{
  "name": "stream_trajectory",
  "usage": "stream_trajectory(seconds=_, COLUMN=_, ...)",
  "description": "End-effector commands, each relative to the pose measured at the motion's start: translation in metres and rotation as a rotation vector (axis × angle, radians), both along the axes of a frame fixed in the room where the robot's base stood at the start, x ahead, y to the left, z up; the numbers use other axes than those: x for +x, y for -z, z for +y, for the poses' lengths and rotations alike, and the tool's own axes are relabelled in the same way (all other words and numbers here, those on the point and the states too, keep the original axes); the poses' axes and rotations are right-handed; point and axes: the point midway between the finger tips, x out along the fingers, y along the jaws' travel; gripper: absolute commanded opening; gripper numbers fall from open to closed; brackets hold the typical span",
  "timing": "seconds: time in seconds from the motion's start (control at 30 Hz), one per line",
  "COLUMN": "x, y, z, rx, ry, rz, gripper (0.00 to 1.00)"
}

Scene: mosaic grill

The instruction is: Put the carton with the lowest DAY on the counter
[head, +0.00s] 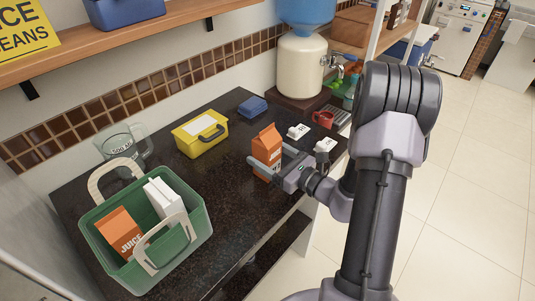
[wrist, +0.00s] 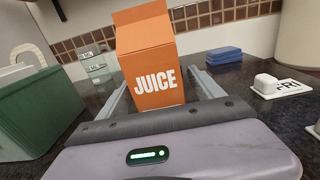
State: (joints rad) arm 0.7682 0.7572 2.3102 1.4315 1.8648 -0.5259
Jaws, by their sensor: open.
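An orange juice carton (head: 267,146) stands upright on the dark counter (head: 228,217). In the wrist view the same carton (wrist: 147,60) shows "JUICE" on its front and no readable day. My gripper (head: 268,156) is open, with one finger on each side of this carton; I cannot tell whether they touch it. A second orange juice carton (head: 119,232) and a white carton (head: 161,198) are in a green basket (head: 187,248) at the left of the counter; their days are not readable.
Bare counter lies between basket and carton.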

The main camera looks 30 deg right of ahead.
Motion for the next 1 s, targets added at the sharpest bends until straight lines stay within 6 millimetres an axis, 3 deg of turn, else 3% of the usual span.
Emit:
stream_trajectory(seconds=0.17, x=-0.009, y=-0.004, z=-0.005, rx=0.0, ry=0.003, rz=0.001, gripper=0.76)
stream_trajectory(seconds=0.6, x=-0.102, y=-0.005, z=-0.039, rx=0.0, ry=0.004, rz=0.0, gripper=0.76)
stream_trajectory(seconds=0.8, x=-0.113, y=-0.004, z=-0.041, rx=-0.001, ry=-0.002, rz=0.0, gripper=0.76)
stream_trajectory(seconds=0.87, x=-0.112, y=-0.008, z=-0.033, rx=-0.019, ry=-0.035, rz=-0.001, gripper=0.76)
stream_trajectory(seconds=0.9, x=-0.109, y=-0.016, z=-0.018, rx=-0.05, ry=-0.095, rz=-0.002, gripper=0.76)
stream_trajectory(seconds=0.97, x=-0.107, y=-0.034, z=0.021, rx=-0.137, ry=-0.254, rz=0.0, gripper=0.76)
stream_trajectory(seconds=1.0, x=-0.111, y=-0.048, z=0.057, rx=-0.229, ry=-0.402, rz=0.003, gripper=0.76)
